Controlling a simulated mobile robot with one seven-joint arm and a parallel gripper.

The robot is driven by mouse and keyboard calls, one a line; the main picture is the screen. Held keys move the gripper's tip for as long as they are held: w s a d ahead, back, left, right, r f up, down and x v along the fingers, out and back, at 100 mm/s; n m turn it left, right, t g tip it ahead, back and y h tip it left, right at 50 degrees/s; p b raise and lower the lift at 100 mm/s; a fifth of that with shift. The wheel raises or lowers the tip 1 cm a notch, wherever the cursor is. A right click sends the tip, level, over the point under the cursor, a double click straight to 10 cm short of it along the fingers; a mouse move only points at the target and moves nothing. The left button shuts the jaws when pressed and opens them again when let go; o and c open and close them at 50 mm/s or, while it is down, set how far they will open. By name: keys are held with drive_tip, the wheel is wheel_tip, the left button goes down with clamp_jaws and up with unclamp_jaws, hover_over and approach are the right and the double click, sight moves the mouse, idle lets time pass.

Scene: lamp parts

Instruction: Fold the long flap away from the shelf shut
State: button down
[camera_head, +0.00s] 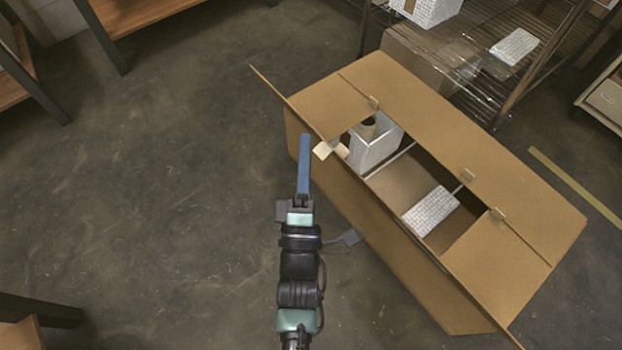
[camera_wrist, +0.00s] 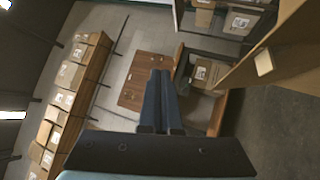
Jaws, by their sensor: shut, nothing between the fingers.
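The open-topped cardboard box (camera_head: 400,254) stands on the floor. Its long flap away from the shelf (camera_head: 267,83) shows almost edge-on in the head view, as a thin line along the near side. It is not lying over the opening. A cardboard panel with a pale tab, probably this flap, shows at right in the wrist view (camera_wrist: 287,42). The opposite long flap (camera_head: 470,130) and both short flaps (camera_head: 318,101) lie folded inward. My gripper (camera_head: 304,136) is shut and empty, outside the box near the flap's left part. Contact cannot be told.
A white box with a dark round item (camera_head: 372,150) and a white brick-patterned block (camera_head: 432,211) sit inside the box. A wire shelf (camera_head: 485,95) with parcels stands behind it. Wooden tables stand at left; the floor (camera_head: 160,190) between is clear.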

drive_tip(key=s+a+f+n+g+b, duration=0.1)
drive_tip(key=s+a+f+b, duration=0.15)
drive_tip(key=f, duration=0.65)
drive_tip(key=s+a+f+n+b, duration=0.15)
drive_tip(key=s+f+b, duration=0.25)
drive_tip(key=f, duration=0.5)
drive_tip(key=w+d+r+b, duration=0.2)
drive_tip(key=w+b, duration=0.1)
drive_tip(key=w, duration=0.2)
drive_tip(key=w+d+r+b, duration=0.2)
drive_tip(key=w+d+b, duration=0.1)
drive_tip(key=w, duration=0.3)
drive_tip(key=shift+r+h, duration=0.2)
drive_tip(key=shift+h, duration=0.1)
drive_tip(key=shift+w+d+r+p, duration=0.1)
drive_tip(key=shift+r+p, duration=0.05)
drive_tip(key=shift+p, duration=0.2)
